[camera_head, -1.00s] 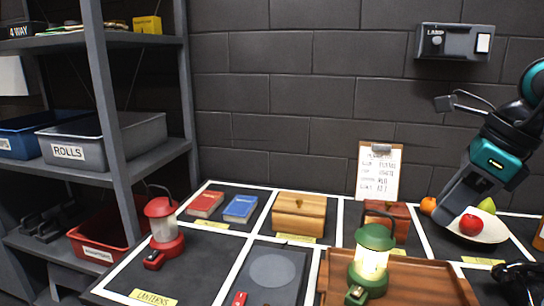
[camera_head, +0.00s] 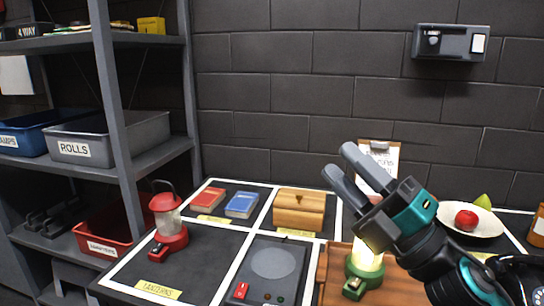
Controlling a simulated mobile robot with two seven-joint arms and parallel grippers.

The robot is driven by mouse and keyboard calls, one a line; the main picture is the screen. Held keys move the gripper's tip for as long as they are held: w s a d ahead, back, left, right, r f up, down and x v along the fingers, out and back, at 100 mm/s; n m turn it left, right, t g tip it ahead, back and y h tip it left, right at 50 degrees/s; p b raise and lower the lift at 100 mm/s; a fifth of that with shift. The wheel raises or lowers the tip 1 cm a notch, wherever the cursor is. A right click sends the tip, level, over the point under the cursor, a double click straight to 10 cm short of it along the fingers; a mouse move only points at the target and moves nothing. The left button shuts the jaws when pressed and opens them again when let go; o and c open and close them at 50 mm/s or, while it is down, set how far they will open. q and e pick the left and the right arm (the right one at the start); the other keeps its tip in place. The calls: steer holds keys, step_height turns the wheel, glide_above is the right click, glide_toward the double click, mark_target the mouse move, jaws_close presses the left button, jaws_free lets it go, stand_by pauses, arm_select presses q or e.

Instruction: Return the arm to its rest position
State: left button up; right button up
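My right gripper (camera_head: 341,163) comes in from the lower right of the head view. Its two dark grey fingers point up and to the left and stand apart, with nothing between them. It is over the right part of the table, in front of the clipboard (camera_head: 387,152) and the green lantern (camera_head: 364,272). The lantern glows, and its top is hidden behind my gripper. The reddish box beside the clipboard is also hidden. My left gripper is not in view.
The table holds a red lantern (camera_head: 167,222), red book (camera_head: 208,198), blue book (camera_head: 241,204), wooden box (camera_head: 299,210), dark device with a round plate (camera_head: 273,262), wooden tray (camera_head: 333,270) and fruit plate (camera_head: 483,232). A shelf (camera_head: 118,110) stands left; a lamp box (camera_head: 450,42) hangs on the wall.

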steer(key=d+f+m+h, duration=0.5)
steer(key=f+m+h, duration=0.5)
steer(key=m, duration=0.1)
steer(key=d+f+m+h, duration=0.6)
steer(key=f+m+h, duration=0.3)
steer(key=f+m, duration=0.2)
steer(key=s+f+m+g, duration=0.2)
steer(key=s+f+g, duration=0.5)
steer(key=s, duration=0.4)
steer(key=s+f+m+g, duration=0.3)
steer(key=s+f+g, duration=0.3)
steer(key=s+f, duration=0.45)
steer(key=w+a+f+t+y+p, duration=0.2)
steer(key=w+a+f+t, duration=0.1)
steer(key=w+f+t, duration=0.2)
steer(key=w+t, duration=0.2)
steer(key=shift+a+f+n+t, duration=0.3)
steer(key=shift+f+n, duration=0.1)
